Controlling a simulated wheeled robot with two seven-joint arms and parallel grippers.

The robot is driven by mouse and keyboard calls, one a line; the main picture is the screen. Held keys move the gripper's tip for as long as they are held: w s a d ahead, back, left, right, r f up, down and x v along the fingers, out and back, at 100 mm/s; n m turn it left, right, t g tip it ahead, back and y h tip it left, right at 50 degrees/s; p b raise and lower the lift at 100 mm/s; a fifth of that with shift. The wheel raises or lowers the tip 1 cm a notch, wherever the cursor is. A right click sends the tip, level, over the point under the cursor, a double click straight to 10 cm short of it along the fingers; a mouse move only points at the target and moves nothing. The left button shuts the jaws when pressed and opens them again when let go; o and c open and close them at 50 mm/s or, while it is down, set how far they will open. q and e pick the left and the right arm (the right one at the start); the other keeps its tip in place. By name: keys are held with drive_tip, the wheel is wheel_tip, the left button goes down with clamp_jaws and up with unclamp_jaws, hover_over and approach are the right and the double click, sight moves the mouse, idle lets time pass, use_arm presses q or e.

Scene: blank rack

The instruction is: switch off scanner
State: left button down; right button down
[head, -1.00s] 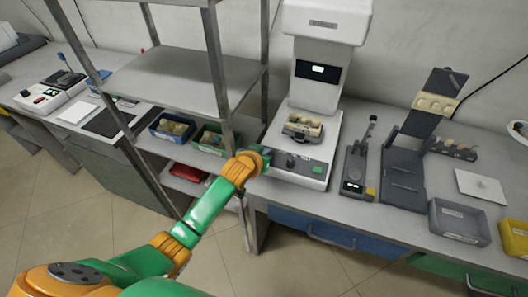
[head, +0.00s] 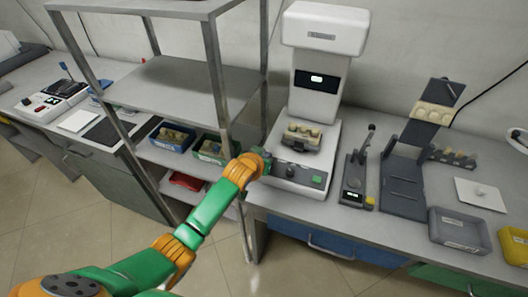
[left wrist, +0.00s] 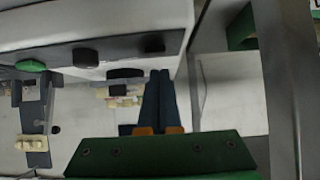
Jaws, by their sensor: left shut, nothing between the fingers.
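The scanner (head: 325,35) is a white machine with a tall column, a lit display (head: 317,79) and a grey front control panel. The panel carries a dark knob (head: 291,172) and a green button (head: 318,180). In the left wrist view the panel appears inverted, with the green button (left wrist: 31,66), the knob (left wrist: 85,57) and a small dark control (left wrist: 153,45). My left gripper (head: 267,158) is at the panel's left end. Its dark fingers (left wrist: 160,76) are shut and empty, close to the small dark control; contact cannot be told. My right gripper is not in view.
A metal shelf rack (head: 185,85) stands just left of the scanner, close to my left arm. A holder with beige blocks (head: 303,134) sits on the scanner's base. A dark lever device (head: 357,178), a dark stand (head: 403,180) and a grey bin (head: 458,229) are to the right.

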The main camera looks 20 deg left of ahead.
use_arm(q)
drive_tip(key=r+p, duration=0.2)
drive_tip(key=r, duration=0.1)
drive_tip(key=r+p, duration=0.2)
drive_tip(key=shift+w, duration=0.3)
drive_tip(key=w+r+v, duration=0.1)
drive_tip(key=v, duration=0.7)
drive_tip(key=shift+s+r, duration=0.2)
drive_tip(key=shift+r, duration=0.25)
